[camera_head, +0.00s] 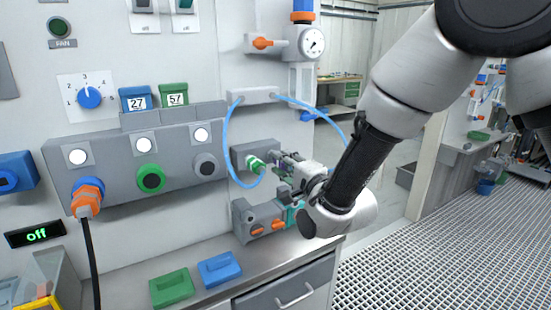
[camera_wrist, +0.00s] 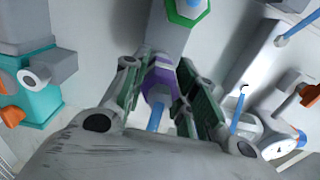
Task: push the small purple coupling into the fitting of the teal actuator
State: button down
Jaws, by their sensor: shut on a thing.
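The small purple coupling (camera_wrist: 158,78) sits between the fingers of my gripper (camera_wrist: 157,88) in the wrist view. My gripper is shut on it, and a blue tube runs from its near end. In the head view my gripper (camera_head: 276,163) is in front of the grey wall block with the green fitting, and hides most of the coupling. The teal actuator (camera_head: 294,214) is low on the wall, below my gripper and partly behind my arm. In the wrist view the teal actuator (camera_wrist: 42,106) is at the left, with its round grey fitting (camera_wrist: 32,78) apart from the coupling.
A green fitting (camera_wrist: 187,10) lies just beyond the coupling. Blue tubing (camera_head: 228,130) loops around the area from a grey manifold (camera_head: 252,96). Orange-handled valves (camera_head: 257,231) sit beside the actuator. Green (camera_head: 172,287) and blue (camera_head: 220,268) blocks rest on the counter.

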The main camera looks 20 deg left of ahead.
jog(key=shift+v, duration=2.2)
jog(key=shift+f, duration=0.1)
